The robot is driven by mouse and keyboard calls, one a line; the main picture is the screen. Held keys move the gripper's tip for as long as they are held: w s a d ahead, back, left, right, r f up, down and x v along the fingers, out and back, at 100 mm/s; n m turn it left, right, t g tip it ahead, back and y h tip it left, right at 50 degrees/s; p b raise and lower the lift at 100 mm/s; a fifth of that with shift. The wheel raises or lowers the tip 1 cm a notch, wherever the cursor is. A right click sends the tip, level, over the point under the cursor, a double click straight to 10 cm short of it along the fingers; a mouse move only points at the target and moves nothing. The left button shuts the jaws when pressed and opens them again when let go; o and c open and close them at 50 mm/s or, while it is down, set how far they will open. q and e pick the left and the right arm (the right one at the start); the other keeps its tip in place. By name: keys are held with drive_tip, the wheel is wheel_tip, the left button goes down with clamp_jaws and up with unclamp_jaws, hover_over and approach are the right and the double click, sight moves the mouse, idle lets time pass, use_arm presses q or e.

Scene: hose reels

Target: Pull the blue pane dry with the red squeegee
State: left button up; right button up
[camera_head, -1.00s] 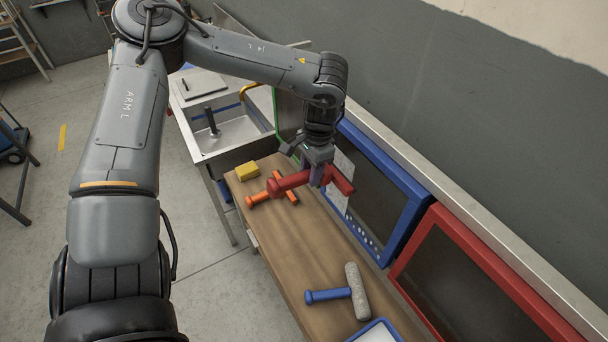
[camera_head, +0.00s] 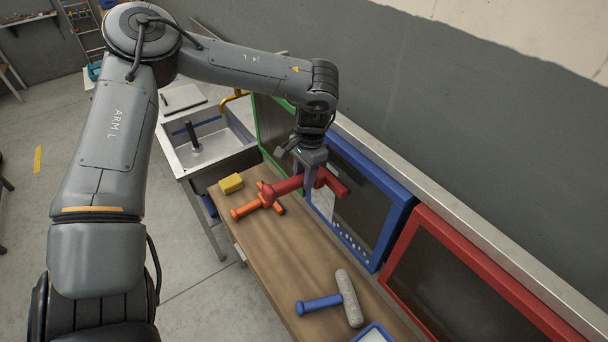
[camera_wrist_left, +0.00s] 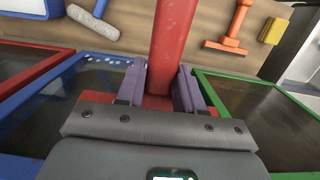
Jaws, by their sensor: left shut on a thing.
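The red squeegee (camera_head: 285,187) is in my left gripper (camera_head: 311,178), which is shut on its handle above the bench. Its head (camera_head: 331,182) points toward the blue-framed pane (camera_head: 354,195); I cannot tell whether it touches the pane. In the left wrist view the red handle (camera_wrist_left: 173,45) stands between the two purple fingers (camera_wrist_left: 160,88). The blue pane (camera_wrist_left: 75,95) shows at the left there, with a row of white drops or suds and a dark surface. My right gripper is not in view.
An orange squeegee (camera_head: 246,209) and a yellow sponge (camera_head: 231,183) lie on the wooden bench (camera_head: 285,245). A blue-handled roller (camera_head: 320,304) lies nearer, beside a blue-rimmed tray (camera_head: 372,334). Green (camera_head: 272,130) and red (camera_head: 405,270) framed panes flank the blue one. A sink (camera_head: 205,145) stands beyond.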

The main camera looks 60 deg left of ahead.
use_arm(q)
drive_tip(key=shift+w+a+b, duration=0.1)
drive_tip(key=shift+w+b, duration=0.35)
drive_tip(key=shift+w, duration=0.35)
drive_tip(key=shift+w+b, duration=0.1)
drive_tip(key=shift+b, duration=0.2)
idle(1.0)
drive_tip(key=shift+f+b, duration=2.3)
wheel_tip(320, 180, down, 19)
drive_tip(key=b, duration=1.7)
drive_tip(key=shift+r+b, duration=0.2)
drive_tip(key=shift+b, duration=0.15)
